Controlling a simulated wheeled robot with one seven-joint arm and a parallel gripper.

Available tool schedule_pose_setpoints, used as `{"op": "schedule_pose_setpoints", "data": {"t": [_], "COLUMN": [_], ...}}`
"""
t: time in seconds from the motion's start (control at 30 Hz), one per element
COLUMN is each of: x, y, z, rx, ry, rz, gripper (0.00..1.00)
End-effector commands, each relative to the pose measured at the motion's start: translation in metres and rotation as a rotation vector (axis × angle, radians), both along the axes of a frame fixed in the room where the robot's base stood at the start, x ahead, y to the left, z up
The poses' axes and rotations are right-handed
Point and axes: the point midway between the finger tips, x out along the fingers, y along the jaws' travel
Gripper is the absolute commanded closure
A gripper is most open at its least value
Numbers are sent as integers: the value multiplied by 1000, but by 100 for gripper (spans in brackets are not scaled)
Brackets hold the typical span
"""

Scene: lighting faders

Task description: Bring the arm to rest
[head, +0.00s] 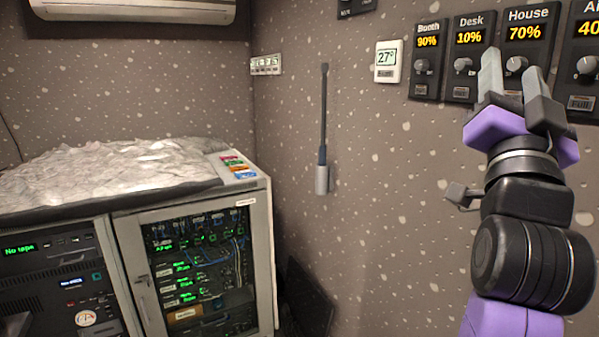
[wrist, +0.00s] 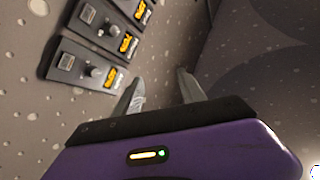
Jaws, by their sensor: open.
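My gripper (head: 518,75) is raised at the right of the head view, with its two grey fingers pointing up. The fingers are apart and nothing shows between them. In the head view they overlap the House fader (head: 526,32), which reads 70%. In the wrist view the gripper (wrist: 160,90) faces along the wall, with the fader panels at upper left. Whether a finger touches a panel, I cannot tell. My arm rises from the bottom right, its purple and black links in front of the wall.
The Booth fader (head: 427,60) reads 90% and the Desk fader (head: 468,60) 10%. A further panel (head: 585,60) is cut off at right. A thermostat (head: 388,62) reads 27°. A rack cabinet (head: 205,270) stands at lower left. The wall left of my arm is mostly clear.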

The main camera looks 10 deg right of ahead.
Motion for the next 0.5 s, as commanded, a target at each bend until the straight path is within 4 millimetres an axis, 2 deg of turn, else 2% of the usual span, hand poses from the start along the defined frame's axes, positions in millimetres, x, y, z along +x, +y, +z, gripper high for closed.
{"op": "schedule_pose_setpoints", "data": {"t": [0.03,0.27,0.5], "x": [2,-4,-29], "y": [10,51,84], "z": [-21,-103,-193], "rx": [-49,-224,-342], "ry": [28,114,211], "rz": [5,53,124], "gripper": [53,53,53]}}
